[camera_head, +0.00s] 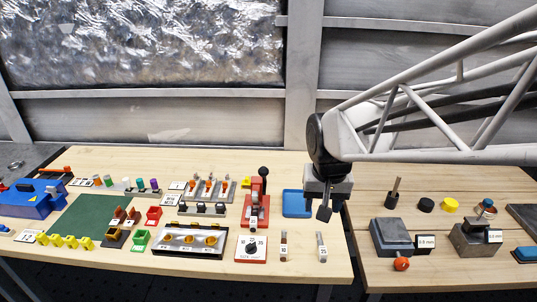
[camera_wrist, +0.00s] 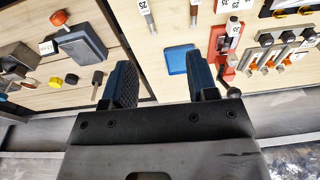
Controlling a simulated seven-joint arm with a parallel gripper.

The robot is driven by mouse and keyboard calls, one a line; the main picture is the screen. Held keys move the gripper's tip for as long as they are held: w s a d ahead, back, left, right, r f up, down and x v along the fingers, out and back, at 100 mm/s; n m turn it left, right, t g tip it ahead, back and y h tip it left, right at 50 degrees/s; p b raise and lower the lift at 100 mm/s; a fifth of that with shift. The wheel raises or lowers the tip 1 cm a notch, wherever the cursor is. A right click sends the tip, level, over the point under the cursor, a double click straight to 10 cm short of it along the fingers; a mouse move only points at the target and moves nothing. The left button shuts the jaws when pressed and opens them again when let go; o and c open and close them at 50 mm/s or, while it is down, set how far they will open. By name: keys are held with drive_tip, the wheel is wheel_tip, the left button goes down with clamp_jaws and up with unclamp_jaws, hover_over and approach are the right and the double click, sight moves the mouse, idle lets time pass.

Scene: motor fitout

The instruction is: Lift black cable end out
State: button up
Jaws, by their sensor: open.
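A grey rack (camera_head: 207,191) at the back middle of the left table holds several items with orange tops at its back and black blocks along its front. The black blocks (camera_head: 202,208) may include the black cable end; I cannot tell which piece it is. They also show in the wrist view (camera_wrist: 286,38) at the upper right, beside the red press. My gripper (camera_head: 325,213) hangs over the right edge of the left table, to the right of the rack. In the wrist view its two fingers (camera_wrist: 160,88) are apart with nothing between them.
A red press (camera_head: 257,208) with a black knob and a blue tray (camera_head: 297,204) stand between rack and gripper. A black tray with yellow rings (camera_head: 188,241) lies in front of the rack. Grey blocks (camera_head: 391,238) stand on the right table. A gap separates the tables.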

drive_tip(key=w+a+f, duration=0.6)
drive_tip(key=w+a, duration=0.2)
drive_tip(key=a, duration=0.1)
drive_tip(key=g, duration=0.1)
hover_over(253, 224)
drive_tip(key=f, duration=0.4)
drive_tip(key=w+f, duration=0.1)
drive_tip(key=f, duration=0.2)
drive_tip(key=shift+a, duration=0.15)
drive_tip(key=shift+s+f, duration=0.1)
drive_tip(key=shift+f, duration=1.2)
drive_tip(key=shift+f, duration=0.15)
drive_tip(key=shift+s+f, duration=0.15)
drive_tip(key=shift+f, duration=1.1)
drive_tip(key=shift+s+f, duration=0.15)
drive_tip(key=shift+f, duration=1.05)
